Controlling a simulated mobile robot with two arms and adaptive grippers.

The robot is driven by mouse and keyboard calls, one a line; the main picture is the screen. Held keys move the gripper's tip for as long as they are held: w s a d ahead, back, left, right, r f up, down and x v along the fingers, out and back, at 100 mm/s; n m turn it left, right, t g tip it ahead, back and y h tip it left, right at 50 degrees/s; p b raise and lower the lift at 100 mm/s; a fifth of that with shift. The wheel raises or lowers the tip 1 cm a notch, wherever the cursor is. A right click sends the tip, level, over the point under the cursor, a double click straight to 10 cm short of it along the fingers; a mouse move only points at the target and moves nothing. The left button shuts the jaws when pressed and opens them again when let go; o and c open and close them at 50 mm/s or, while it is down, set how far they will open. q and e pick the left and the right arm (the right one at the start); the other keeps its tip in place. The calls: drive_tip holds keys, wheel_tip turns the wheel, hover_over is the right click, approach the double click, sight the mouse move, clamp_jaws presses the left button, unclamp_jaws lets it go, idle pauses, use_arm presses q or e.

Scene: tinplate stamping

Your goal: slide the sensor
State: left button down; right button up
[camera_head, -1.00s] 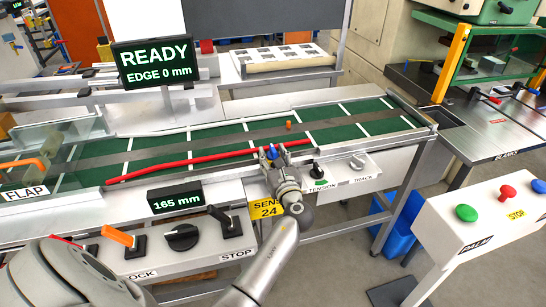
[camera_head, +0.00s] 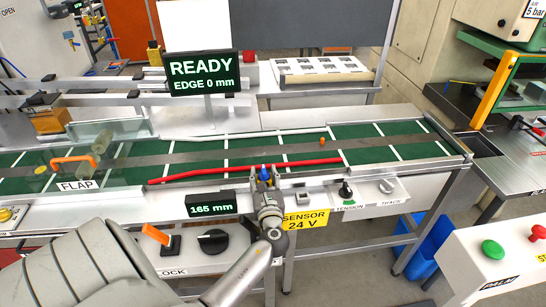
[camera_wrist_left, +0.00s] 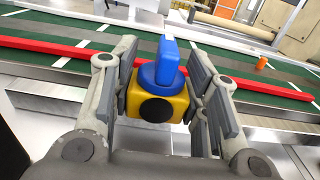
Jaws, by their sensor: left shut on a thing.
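The sensor (camera_wrist_left: 152,92) is a yellow block with a blue knob and a dark round face in the left wrist view. In the head view only its blue top (camera_head: 264,174) shows clearly, at the front rail of the belt. My left gripper (camera_head: 266,186) is shut on it from the front; in the wrist view its pads (camera_wrist_left: 165,95) stand on either side of the block. A display (camera_head: 211,204) left of it reads 165 mm. The yellow "SENSOR 24 V" label (camera_head: 305,220) is on the front, right of the gripper. My right gripper is not in view.
The green belt (camera_head: 360,131) runs behind the sensor, with a red strip (camera_head: 245,171) along its near side. A small orange piece (camera_head: 322,141) is on the belt. A screen (camera_head: 201,68) reads READY, EDGE 0 mm. Tension and track knobs (camera_head: 346,191) stand right.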

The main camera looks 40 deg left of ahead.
use_arm(q)
drive_tip(key=c, duration=0.8)
unclamp_jaws()
drive_tip(key=shift+d, duration=0.1)
drive_tip(key=v, duration=0.7)
drive_tip(key=shift+s+d, duration=0.15)
